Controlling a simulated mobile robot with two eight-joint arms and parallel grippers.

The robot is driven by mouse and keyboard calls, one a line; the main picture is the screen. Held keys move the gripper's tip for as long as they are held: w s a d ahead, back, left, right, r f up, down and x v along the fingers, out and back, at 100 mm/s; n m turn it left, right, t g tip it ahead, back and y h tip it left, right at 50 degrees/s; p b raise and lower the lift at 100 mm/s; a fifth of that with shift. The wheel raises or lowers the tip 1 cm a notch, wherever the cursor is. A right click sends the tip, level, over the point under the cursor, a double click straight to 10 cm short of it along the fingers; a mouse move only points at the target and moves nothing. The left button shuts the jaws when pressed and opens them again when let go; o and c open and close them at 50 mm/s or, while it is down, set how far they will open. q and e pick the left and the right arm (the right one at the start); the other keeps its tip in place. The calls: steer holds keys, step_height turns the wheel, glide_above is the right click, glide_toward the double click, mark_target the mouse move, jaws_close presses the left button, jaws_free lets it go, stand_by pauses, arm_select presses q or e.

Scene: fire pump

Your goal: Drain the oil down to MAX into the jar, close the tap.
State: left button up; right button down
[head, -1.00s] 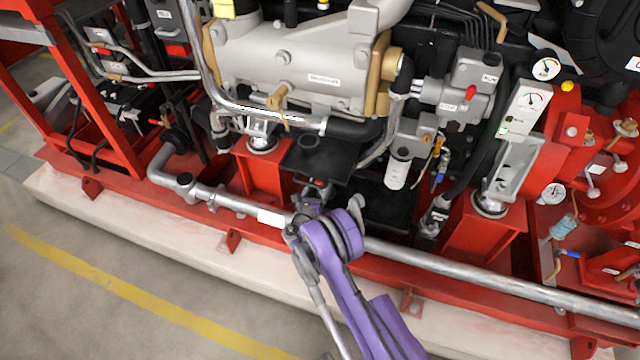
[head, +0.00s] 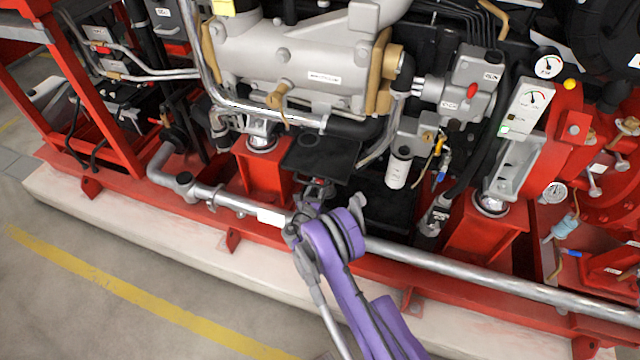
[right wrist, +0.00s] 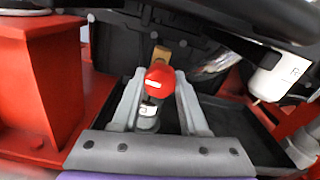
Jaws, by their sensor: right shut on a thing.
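My right gripper (right wrist: 160,90) is low under the engine, with its grey fingers on both sides of a red-topped part (right wrist: 158,77). It is shut on that part. Below the red top is a grey-green body with a small white label, and a brass fitting (right wrist: 162,53) shows behind it. I cannot tell for certain whether this part is the tap. In the head view my right gripper (head: 316,192) is just below a black plate (head: 300,161) and mostly hidden by my purple wrist. I cannot pick out the jar or any oil level. My left gripper is not in view.
A black tray (right wrist: 240,135) lies under the engine. A white filter (head: 398,171) hangs to the right, also in the right wrist view (right wrist: 278,76). Red frame posts (right wrist: 45,85) stand close by. A long grey pipe (head: 470,265) crosses the front. The floor ahead is clear.

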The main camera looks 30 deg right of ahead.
steer(key=m+b, duration=0.2)
steer(key=m, duration=0.1)
steer(key=shift+f, duration=0.1)
steer(key=m+b, duration=0.2)
steer(key=m, duration=0.2)
steer(key=shift+m, duration=0.4)
steer(key=m+b, duration=0.1)
steer(key=m, duration=0.3)
steer(key=m+b, duration=0.1)
steer(key=m, duration=0.4)
steer(key=shift+m, duration=0.3)
steer(key=shift+c, duration=2.2)
jaws_free()
steer(key=shift+r, duration=0.2)
steer(key=shift+a, duration=0.15)
